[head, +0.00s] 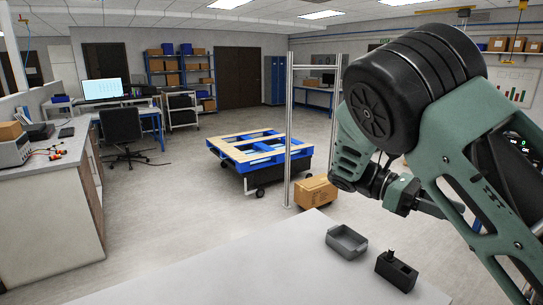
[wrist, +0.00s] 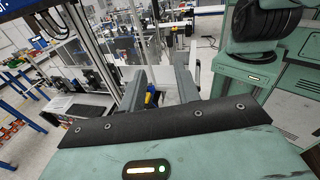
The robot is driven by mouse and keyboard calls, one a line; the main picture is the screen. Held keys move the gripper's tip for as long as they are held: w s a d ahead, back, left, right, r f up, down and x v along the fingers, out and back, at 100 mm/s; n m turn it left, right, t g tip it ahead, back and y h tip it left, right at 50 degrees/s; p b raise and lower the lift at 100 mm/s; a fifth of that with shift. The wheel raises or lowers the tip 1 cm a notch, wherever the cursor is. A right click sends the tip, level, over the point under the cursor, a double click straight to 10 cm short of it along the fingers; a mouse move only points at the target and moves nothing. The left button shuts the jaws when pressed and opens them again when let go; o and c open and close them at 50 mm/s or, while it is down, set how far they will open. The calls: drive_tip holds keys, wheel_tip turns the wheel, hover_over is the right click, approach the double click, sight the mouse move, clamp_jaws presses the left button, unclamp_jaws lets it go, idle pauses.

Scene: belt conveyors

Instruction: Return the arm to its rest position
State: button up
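My arm is folded up at the right of the head view, with its wrist held above and behind the pale table (head: 270,262). The fingertips are hard to make out there, partly behind my own arm link. In the wrist view the two grey fingers of my gripper (wrist: 160,85) stand apart. I see nothing held.
A grey open tray (head: 346,242) and a black fixture block (head: 396,271) sit on the table below my arm. Beyond are a metal post frame (head: 288,130), a cardboard box (head: 315,191) and a blue pallet cart (head: 258,150). The floor at left centre is clear.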

drive_tip(key=s+a+f+n+t+y+b, duration=0.1)
drive_tip(key=s+f+t+b, duration=0.1)
drive_tip(key=f, duration=0.3)
drive_tip(key=s+a+f+t+y+b, duration=0.2)
drive_tip(key=f, duration=0.4)
drive_tip(key=s+a+f+m+t+y+b, duration=0.3)
drive_tip(key=s+a+f+t+y+b, duration=0.5)
drive_tip(key=s+a+f+b, duration=0.5)
drive_tip(key=s+a+f+y, duration=0.1)
drive_tip(key=s+a+f, duration=0.1)
drive_tip(key=a, duration=0.3)
drive_tip(key=shift+s+f+y+b, duration=0.25)
drive_tip(key=shift+f+y+b, duration=0.05)
drive_tip(key=shift+b, duration=0.1)
drive_tip(key=shift+a, duration=0.15)
